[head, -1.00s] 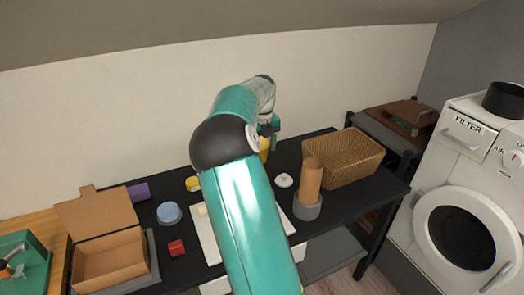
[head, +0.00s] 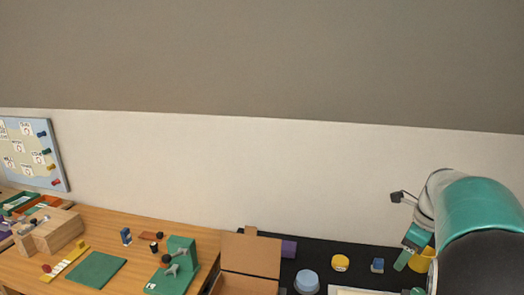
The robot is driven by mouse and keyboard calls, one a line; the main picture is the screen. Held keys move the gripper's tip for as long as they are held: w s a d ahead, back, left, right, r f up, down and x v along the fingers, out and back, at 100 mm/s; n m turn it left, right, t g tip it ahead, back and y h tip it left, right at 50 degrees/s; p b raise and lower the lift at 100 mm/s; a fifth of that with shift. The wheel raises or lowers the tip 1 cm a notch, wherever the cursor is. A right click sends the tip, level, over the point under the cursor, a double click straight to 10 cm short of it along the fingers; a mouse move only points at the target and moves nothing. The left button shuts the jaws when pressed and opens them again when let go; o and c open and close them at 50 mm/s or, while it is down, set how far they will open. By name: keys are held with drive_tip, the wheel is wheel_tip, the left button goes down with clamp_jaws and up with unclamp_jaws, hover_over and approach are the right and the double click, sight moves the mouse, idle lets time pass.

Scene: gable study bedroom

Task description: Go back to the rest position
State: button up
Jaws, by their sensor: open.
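My arm (head: 482,205) is at the right edge of the head view, bent over the dark table. My gripper (head: 404,256) hangs from its wrist, pointing down near a yellow cup (head: 427,264). The gripper is open, and I see nothing between its fingers. It overlaps the cup's left side in the picture; I cannot tell whether they touch. Part of the gripper is hidden by the wrist.
An open cardboard box (head: 250,254) stands left. A wooden desk (head: 120,240) holds a green fixture (head: 178,270). The wall is behind.

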drive_tip(key=s+a+r+n+t, duration=0.1)
drive_tip(key=s+a+n, duration=0.9)
drive_tip(key=a+n, duration=0.2)
drive_tip(key=s+a+n+t+h, duration=0.1)
drive_tip(key=s+a+n+t, duration=0.1)
drive_tip(key=s+a+n, duration=0.8)
drive_tip(key=a+n, duration=0.2)
drive_tip(key=n, duration=0.3)
drive_tip(key=shift+r+t, duration=0.3)
drive_tip(key=shift+r, duration=0.05)
drive_tip(key=shift+d, duration=0.15)
